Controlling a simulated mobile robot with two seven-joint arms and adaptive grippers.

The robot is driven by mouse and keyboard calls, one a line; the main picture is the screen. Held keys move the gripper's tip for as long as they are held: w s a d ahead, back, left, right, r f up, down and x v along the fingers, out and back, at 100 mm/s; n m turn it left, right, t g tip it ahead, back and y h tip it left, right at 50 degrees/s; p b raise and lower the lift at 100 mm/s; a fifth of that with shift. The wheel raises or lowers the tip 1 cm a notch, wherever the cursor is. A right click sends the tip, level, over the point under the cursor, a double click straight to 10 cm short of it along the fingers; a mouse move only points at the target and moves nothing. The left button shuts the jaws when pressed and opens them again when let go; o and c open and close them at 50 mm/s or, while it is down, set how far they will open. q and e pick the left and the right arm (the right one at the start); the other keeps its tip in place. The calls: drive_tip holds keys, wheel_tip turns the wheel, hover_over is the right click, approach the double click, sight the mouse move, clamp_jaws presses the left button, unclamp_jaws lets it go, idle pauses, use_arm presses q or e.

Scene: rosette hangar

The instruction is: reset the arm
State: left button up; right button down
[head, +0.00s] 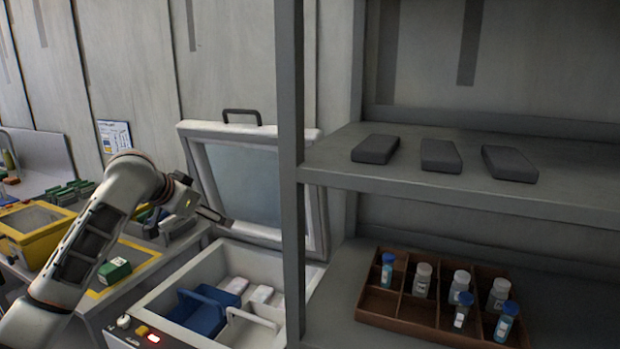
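My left arm reaches in from the lower left of the head view. Its gripper (207,211) is in front of the raised lid (245,180) of a white cooler box (180,282), above the box's left rim. I see the gripper from the side, and its fingers are small and dark, so I cannot tell whether they are apart. No object shows in it. My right arm and gripper are not in view.
The open box holds a blue bin (205,308) and white packs (261,294). A grey shelf (350,186) at right bears three dark blocks (440,156); below is a brown divided tray (400,328) with several vials. At left are a yellow case (35,228) and green block (115,270).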

use_arm(q)
drive_tip(key=s+f+m+y, duration=0.1)
drive_tip(key=s+f, duration=0.7)
drive_tip(key=f, duration=0.4)
drive_tip(key=s+f+y, duration=0.1)
drive_tip(key=s+f, duration=0.7)
drive_tip(key=f, duration=0.5)
drive_tip(key=s+a+f+g+y, duration=0.1)
drive_tip(key=s+a+f+y, duration=0.15)
drive_tip(key=s, duration=0.65)
drive_tip(key=s+a+f+g+y, duration=0.15)
drive_tip(key=s+a, duration=0.25)
drive_tip(key=s, duration=0.5)
drive_tip(key=s+a+f+y, duration=0.15)
drive_tip(key=s+a, duration=0.25)
drive_tip(key=s, duration=0.5)
drive_tip(key=d+f+n+t+h, duration=0.3)
drive_tip(key=d+f+h, duration=0.4)
drive_tip(key=d+f, duration=0.7)
wheel_tip(320, 180, down, 3)
drive_tip(key=shift+s+d+f+n, duration=0.1)
drive_tip(key=shift+s+d+n, duration=0.05)
drive_tip(key=shift+n, duration=0.15)
